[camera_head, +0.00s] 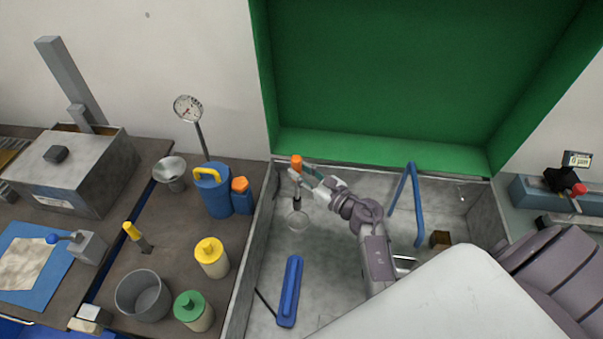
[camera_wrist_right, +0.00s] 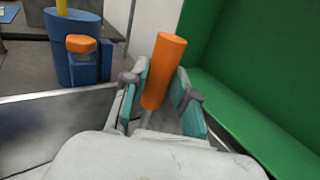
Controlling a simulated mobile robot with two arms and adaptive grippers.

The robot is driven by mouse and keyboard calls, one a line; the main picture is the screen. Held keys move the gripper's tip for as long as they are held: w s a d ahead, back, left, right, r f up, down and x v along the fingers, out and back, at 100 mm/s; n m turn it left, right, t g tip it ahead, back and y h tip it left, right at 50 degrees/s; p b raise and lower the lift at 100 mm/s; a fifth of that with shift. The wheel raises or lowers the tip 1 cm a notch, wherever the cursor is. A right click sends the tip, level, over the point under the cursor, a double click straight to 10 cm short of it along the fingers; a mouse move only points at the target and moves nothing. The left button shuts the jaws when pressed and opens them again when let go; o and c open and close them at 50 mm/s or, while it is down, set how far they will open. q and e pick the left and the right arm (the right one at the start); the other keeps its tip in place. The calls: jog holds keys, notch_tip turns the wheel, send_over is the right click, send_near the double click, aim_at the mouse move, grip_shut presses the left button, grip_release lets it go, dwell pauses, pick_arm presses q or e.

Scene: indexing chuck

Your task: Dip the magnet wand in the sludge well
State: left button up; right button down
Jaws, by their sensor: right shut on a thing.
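The magnet wand (camera_head: 296,162) has an orange handle and a dark lower end. My right gripper (camera_head: 309,172) is shut on its handle, over the left part of the grey tray. In the right wrist view the orange handle (camera_wrist_right: 164,70) stands slightly tilted between the two teal finger pads. In the head view the dark end points down, just above a pale round outline (camera_head: 298,221) on the tray floor. This may be the sludge well; I cannot tell for sure, nor whether the tip touches it. My left gripper is not in view.
The grey tray (camera_head: 333,290) has a green backboard (camera_head: 380,85) behind it. A blue bar (camera_head: 289,292) lies in front, and a blue frame (camera_head: 416,203) stands right of my arm. A blue can (camera_head: 213,196), yellow jar (camera_head: 212,262) and grey bowl (camera_head: 143,297) stand left.

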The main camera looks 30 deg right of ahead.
notch_tip(320, 180, up, 14)
jog(key=p, duration=0.5)
dwell(0.5)
jog(key=shift+f, duration=0.1)
jog(key=shift+s+d, duration=0.1)
